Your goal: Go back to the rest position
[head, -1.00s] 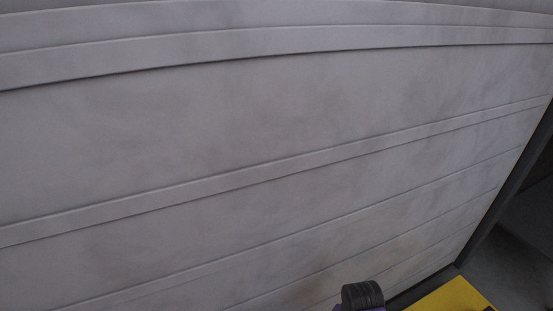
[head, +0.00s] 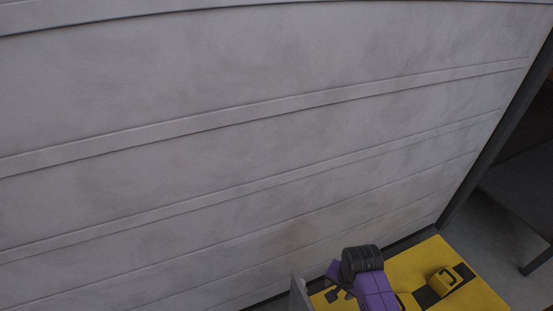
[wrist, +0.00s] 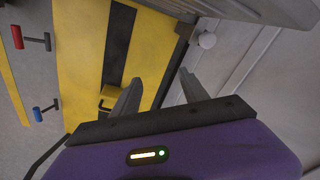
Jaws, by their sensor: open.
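My gripper (wrist: 158,88) shows in the wrist view with its two grey fingers apart and nothing between them. It is over the yellow surface (wrist: 82,45) with black stripes, near the pale wall. In the head view, my purple arm with a black joint shows at the bottom, in front of the yellow surface (head: 405,266); I cannot make out the fingertips there.
A small yellow object (head: 442,281) sits on a black stripe of the surface; it also shows in the wrist view (wrist: 109,97). Red-handled (wrist: 17,37) and blue-handled (wrist: 37,113) tools lie at left. A panelled wall (head: 230,130) fills most of the head view.

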